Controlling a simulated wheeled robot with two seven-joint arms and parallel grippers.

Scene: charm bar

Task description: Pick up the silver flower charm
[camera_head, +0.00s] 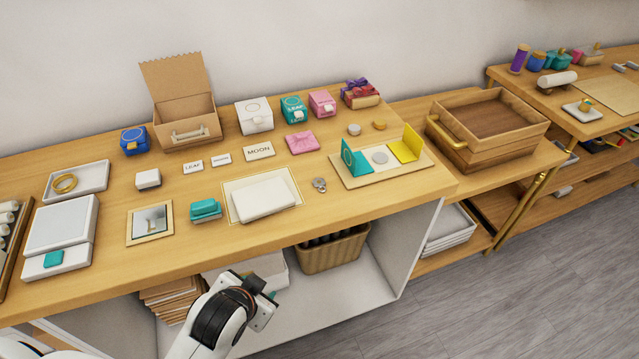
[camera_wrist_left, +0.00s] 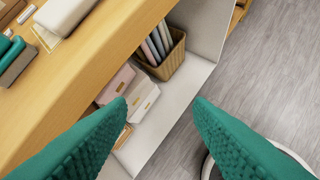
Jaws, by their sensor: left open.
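A small silver charm (camera_head: 319,184) lies on the wooden table near its front edge, right of the white padded block; its flower shape is too small to make out clearly. My left gripper (camera_head: 268,296) is in front of the table, below and to the left of the charm. In the left wrist view its two teal fingers (camera_wrist_left: 161,102) are wide apart with nothing between them. I cannot make out the charm in that view. My right gripper is not in view.
The white block (camera_head: 263,201) and a teal stack (camera_head: 205,210) stand left of the charm. A tray with teal and yellow stands (camera_head: 375,180) is to its right. The table's front edge lies between my gripper and the charm. A basket (camera_head: 333,252) sits on the shelf below.

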